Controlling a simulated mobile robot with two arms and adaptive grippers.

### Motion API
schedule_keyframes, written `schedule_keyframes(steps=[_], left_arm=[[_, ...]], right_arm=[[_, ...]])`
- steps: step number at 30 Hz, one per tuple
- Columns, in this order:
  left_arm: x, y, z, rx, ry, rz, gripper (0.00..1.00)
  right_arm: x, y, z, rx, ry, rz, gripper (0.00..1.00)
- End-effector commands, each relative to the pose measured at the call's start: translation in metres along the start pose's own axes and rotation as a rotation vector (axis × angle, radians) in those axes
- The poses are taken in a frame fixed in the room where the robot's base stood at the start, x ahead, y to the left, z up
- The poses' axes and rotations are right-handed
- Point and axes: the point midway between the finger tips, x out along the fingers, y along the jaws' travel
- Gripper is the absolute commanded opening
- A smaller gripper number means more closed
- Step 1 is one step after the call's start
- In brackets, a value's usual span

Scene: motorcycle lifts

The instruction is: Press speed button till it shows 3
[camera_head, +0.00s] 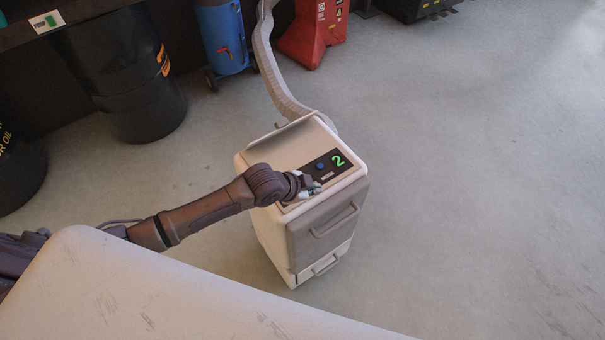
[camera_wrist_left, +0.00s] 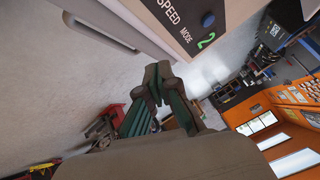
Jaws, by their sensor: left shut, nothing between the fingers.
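A pale boxy machine (camera_head: 275,150) with a hose at its back stands on the floor. Its dark top panel (camera_head: 329,175) shows a green digit 2 (camera_head: 338,160) and a blue button (camera_head: 320,166). The left wrist view shows the same panel at the top, with the words SPEED and MODE, the blue button (camera_wrist_left: 208,20) and the digit 2 (camera_wrist_left: 206,41). My left gripper (camera_head: 313,188) is shut and empty, at the panel's near left end, hiding part of it. Its fingers (camera_wrist_left: 158,80) appear below the panel in the wrist view. I cannot tell whether they touch it.
A pale scratched surface (camera_head: 150,290) fills the lower left. Dark oil drums (camera_head: 120,70), a blue tank (camera_head: 222,35) and a red stand (camera_head: 313,30) are at the back. The floor right of the machine is clear.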

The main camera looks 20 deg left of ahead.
Motion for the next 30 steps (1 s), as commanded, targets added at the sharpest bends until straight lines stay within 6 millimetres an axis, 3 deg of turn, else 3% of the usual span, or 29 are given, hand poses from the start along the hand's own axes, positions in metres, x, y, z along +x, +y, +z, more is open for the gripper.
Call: schedule_keyframes(steps=[1,3,10,15,30], left_arm=[[-0.004,-0.022,-0.004,0.060,0.008,-0.014,0.00],[-0.008,-0.044,-0.009,0.126,0.020,-0.025,0.00],[-0.021,-0.094,-0.010,0.246,0.030,-0.058,0.00],[-0.025,-0.104,-0.009,0.267,0.031,-0.065,0.00],[-0.018,-0.101,-0.005,0.266,0.032,-0.065,0.00]], right_arm=[[-0.002,0.000,0.000,0.000,0.000,0.000,0.41],[-0.003,0.000,-0.001,0.000,0.000,0.000,0.41],[-0.004,0.000,-0.001,0.000,0.000,0.000,0.41],[-0.005,0.000,-0.001,0.000,0.000,0.000,0.41],[0.003,0.000,0.000,0.000,0.001,0.000,0.41]])
